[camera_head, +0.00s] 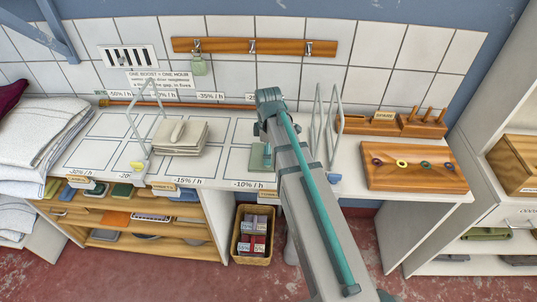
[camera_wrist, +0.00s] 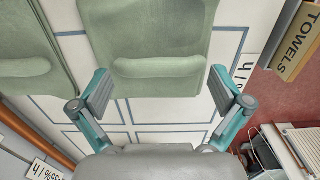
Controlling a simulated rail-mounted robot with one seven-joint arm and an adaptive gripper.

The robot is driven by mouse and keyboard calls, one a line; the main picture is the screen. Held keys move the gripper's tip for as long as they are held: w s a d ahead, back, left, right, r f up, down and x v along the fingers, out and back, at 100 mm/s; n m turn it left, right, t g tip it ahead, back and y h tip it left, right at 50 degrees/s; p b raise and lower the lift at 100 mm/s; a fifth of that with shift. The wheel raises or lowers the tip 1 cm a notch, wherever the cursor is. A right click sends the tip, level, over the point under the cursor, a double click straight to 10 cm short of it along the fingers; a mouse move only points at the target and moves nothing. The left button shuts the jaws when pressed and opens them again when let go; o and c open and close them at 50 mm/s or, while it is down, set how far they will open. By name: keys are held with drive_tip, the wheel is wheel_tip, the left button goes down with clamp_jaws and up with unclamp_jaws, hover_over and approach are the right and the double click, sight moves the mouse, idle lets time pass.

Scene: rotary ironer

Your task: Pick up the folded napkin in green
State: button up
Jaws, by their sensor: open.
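A green folded napkin (camera_wrist: 165,35) with a rounded fold along its near edge lies on the white, blue-lined table top in the wrist view. A second green folded piece (camera_wrist: 30,65) lies to its left. My gripper (camera_wrist: 163,93) is open and empty, its two fingers spread to either side of the first napkin's near edge. I cannot tell how high it is above the table. In the head view a green folded piece (camera_head: 260,156) shows just left of my arm, partly covered by it. My gripper is hidden there.
A stack of beige folded cloths (camera_head: 180,138) lies left of the green piece. Wire dividers (camera_head: 330,125) stand right of my arm, and another stands at the left. A wooden ring board (camera_head: 412,166) lies at the right. The "TOWELS" sign (camera_wrist: 300,42) is at the table's edge.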

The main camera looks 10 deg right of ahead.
drive_tip(key=shift+f, duration=0.3)
drive_tip(key=c, duration=0.7)
drive_tip(key=shift+s, duration=0.1)
drive_tip(key=shift+c, duration=0.2)
drive_tip(key=shift+r, duration=0.1)
drive_tip(key=shift+r, duration=0.7)
clamp_jaws()
drive_tip(key=s+r+b, duration=0.4)
drive_tip(key=s+r, duration=0.7)
drive_tip(key=s, duration=0.2)
drive_tip(key=shift+s+r, duration=0.25)
drive_tip(key=shift+s, duration=0.15)
